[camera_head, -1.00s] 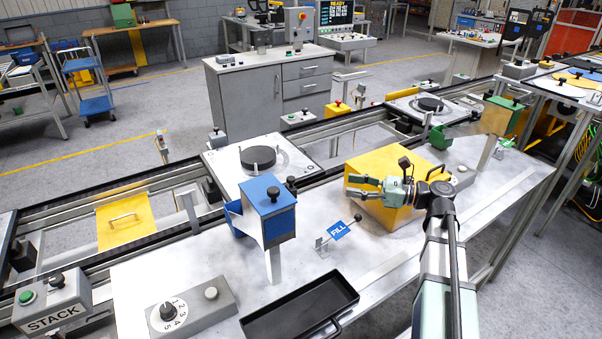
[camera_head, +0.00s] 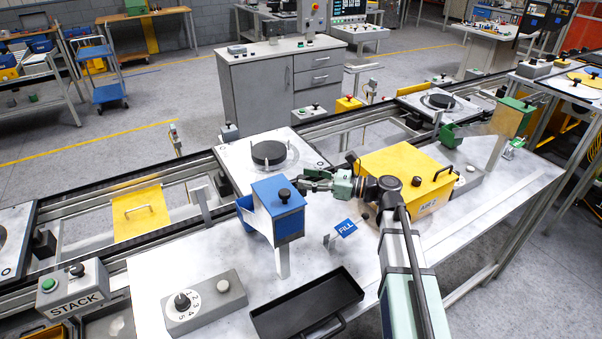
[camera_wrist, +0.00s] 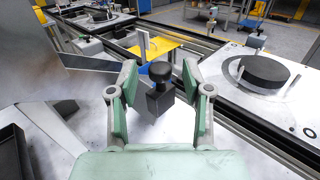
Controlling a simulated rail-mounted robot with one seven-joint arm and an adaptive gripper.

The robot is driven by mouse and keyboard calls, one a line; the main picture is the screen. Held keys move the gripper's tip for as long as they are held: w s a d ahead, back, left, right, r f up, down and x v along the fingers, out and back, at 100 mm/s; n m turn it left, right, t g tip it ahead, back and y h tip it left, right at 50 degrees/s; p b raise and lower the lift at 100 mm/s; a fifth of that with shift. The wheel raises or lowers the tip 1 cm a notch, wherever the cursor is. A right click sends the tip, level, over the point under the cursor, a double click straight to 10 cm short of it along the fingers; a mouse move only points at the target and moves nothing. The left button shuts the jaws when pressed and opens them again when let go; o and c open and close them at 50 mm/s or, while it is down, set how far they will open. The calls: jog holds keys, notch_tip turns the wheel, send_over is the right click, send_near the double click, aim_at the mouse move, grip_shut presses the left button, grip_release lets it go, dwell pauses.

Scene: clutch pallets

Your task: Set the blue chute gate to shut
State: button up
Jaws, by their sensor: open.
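The blue chute (camera_head: 277,208) stands on a grey post on the white table, with a black knob (camera_head: 284,195) on its top. My gripper (camera_head: 309,180) is beside the chute's upper right side, its fingers pointing left towards it. In the wrist view, a black knob on a dark block (camera_wrist: 160,98) shows between the two open green-padded fingers (camera_wrist: 160,80). The fingers are apart from it on both sides. In the head view the fingers partly hide the chute's side knob, so its exact gate position is hard to tell.
A blue FILL sign (camera_head: 347,228) stands below my arm. A yellow box (camera_head: 405,165) is behind my wrist. A black tray (camera_head: 305,300) and a grey dial box (camera_head: 202,302) lie in front. A pallet with a black disc (camera_head: 268,153) sits behind the chute.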

jog(key=shift+x, duration=1.25)
jog(key=shift+c, duration=0.3)
